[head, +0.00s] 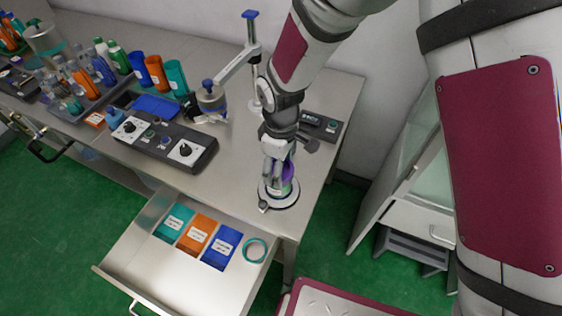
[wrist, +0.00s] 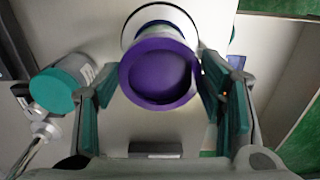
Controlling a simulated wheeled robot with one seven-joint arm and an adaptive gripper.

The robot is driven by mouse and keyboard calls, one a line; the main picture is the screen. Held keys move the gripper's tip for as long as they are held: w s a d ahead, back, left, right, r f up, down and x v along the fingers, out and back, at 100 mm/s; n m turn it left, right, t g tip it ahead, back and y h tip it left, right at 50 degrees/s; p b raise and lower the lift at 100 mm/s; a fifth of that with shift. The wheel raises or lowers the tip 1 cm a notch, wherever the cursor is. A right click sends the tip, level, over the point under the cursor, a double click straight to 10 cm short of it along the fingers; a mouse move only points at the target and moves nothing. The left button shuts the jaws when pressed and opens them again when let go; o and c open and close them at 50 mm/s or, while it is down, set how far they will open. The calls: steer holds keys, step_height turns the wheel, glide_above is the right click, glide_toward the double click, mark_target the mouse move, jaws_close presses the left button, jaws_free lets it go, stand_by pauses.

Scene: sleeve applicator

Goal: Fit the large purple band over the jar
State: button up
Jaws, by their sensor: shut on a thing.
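My gripper (head: 278,158) points down over the round stand (head: 268,193) at the table's right front. It is shut on the purple band (wrist: 160,75), which sits between the teal finger pads in the wrist view. The band also shows beside the fingers in the head view (head: 289,170). The jar (head: 286,188) stands upright on the stand, directly under the band. In the wrist view the pale jar or its base shows behind the band's far edge. Whether the band is around the jar or just above it cannot be told, as the fingers and band hide the junction.
A teal-ended cylinder (wrist: 55,90) is close left of my fingers. A control box (head: 163,140) and a jointed stand arm (head: 236,65) are to the left. The open drawer (head: 150,250) holds labelled packs and a teal ring (head: 255,250). A black device (head: 320,126) lies behind.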

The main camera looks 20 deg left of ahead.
steer(key=shift+f, duration=0.45)
steer(key=o, duration=0.7)
steer(key=shift+o, duration=0.2)
steer(key=o, duration=0.3)
step_height(320, 180, up, 11)
steer(key=p, duration=0.3)
stand_by(1.1)
